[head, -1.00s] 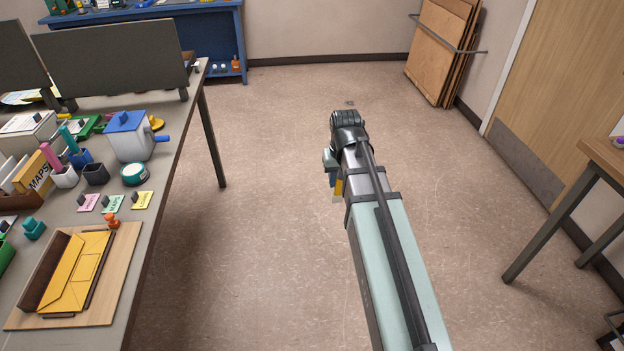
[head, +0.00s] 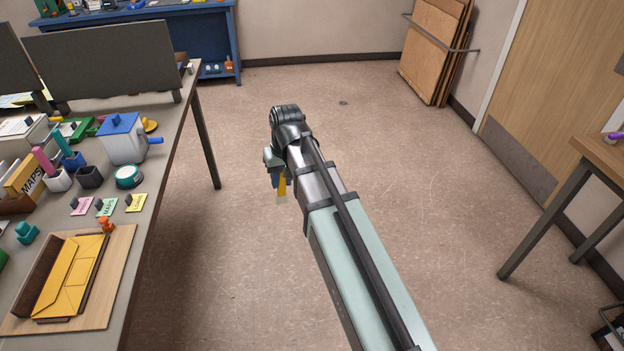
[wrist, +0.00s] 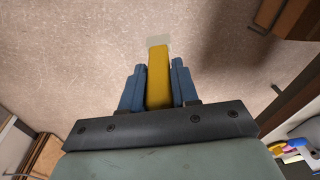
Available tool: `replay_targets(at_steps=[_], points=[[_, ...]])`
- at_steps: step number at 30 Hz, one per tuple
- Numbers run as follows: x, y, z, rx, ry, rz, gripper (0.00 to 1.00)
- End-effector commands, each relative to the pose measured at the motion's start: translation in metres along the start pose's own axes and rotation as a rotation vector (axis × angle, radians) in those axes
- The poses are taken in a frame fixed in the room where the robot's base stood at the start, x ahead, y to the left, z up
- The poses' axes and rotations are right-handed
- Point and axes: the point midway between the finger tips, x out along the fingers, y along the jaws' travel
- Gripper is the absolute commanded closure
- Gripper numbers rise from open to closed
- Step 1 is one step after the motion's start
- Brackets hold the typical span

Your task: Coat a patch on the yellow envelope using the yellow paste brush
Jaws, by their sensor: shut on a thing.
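The yellow envelope (head: 73,278) lies on a wooden board (head: 113,266) at the near left, on the table's near end. My gripper (head: 276,180) hangs over the open floor to the right of the table, well apart from the envelope. In the wrist view its two blue fingers (wrist: 158,88) are shut on the yellow paste brush (wrist: 158,75). The brush's pale tip (wrist: 159,40) points away from the gripper, over bare floor. The tip touches nothing.
An orange-knobbed item (head: 106,226) stands at the board's back edge. Small coloured cards (head: 106,207), a teal tape roll (head: 128,176) and a white pot (head: 122,142) with a blue lid stand farther back. The floor (head: 400,200) is clear; a wooden table (head: 606,152) is at the right.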

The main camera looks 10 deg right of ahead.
Motion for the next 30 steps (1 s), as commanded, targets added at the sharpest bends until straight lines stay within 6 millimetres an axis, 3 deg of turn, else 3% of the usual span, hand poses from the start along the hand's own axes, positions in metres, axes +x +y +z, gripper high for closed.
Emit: replay_targets(at_steps=[21,26,30], points=[[-0.057,-0.262,-0.098,-0.303,-0.038,-0.113,1.00],[-0.075,-0.319,-0.122,-0.310,-0.042,-0.134,1.00],[-0.094,-0.361,-0.152,-0.263,-0.039,-0.150,1.00]])
